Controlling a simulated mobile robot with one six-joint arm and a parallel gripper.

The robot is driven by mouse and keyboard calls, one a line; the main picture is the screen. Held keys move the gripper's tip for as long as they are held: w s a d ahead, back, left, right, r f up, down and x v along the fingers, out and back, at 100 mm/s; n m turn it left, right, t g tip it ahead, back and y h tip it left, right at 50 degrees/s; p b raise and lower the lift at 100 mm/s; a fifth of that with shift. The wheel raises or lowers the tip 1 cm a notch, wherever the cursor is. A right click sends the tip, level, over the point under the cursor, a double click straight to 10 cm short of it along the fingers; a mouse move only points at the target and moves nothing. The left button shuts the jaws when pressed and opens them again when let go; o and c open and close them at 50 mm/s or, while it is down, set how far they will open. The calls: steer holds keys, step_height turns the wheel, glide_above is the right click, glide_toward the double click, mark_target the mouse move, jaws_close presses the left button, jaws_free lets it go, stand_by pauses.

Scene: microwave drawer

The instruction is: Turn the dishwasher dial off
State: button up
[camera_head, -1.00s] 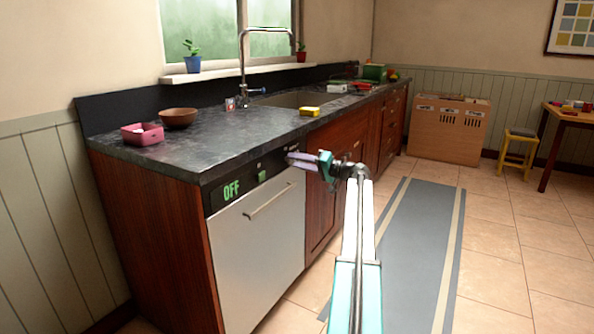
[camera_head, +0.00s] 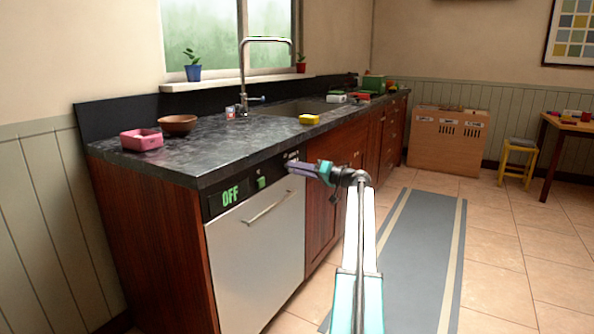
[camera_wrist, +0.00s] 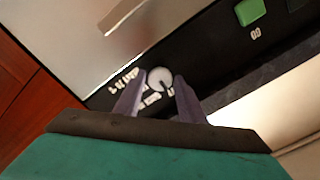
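The dishwasher (camera_head: 262,245) has a silver front and a black control panel (camera_head: 215,203) with a green "OFF" display (camera_head: 230,195). Its round grey dial (camera_wrist: 160,79) shows in the wrist view, with white markings around it and a dark pointer line on its face. My gripper (camera_head: 292,168) is at the right end of the panel in the head view and hides the dial there. In the wrist view my gripper (camera_wrist: 157,97) is open, with its two purple fingers apart on either side of the dial's lower part. I cannot tell whether they touch it.
A green button (camera_head: 262,183) is on the panel left of my gripper. The dishwasher handle (camera_head: 268,207) sticks out below. The dark countertop (camera_head: 230,150) overhangs the panel and holds a pink container (camera_head: 141,140), a brown bowl (camera_head: 177,124) and a yellow sponge (camera_head: 309,119).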

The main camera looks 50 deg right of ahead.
steer(key=shift+o, duration=1.1)
steer(key=shift+d+r, duration=0.1)
steer(key=p+v, duration=0.3)
steer(key=v, duration=1.1)
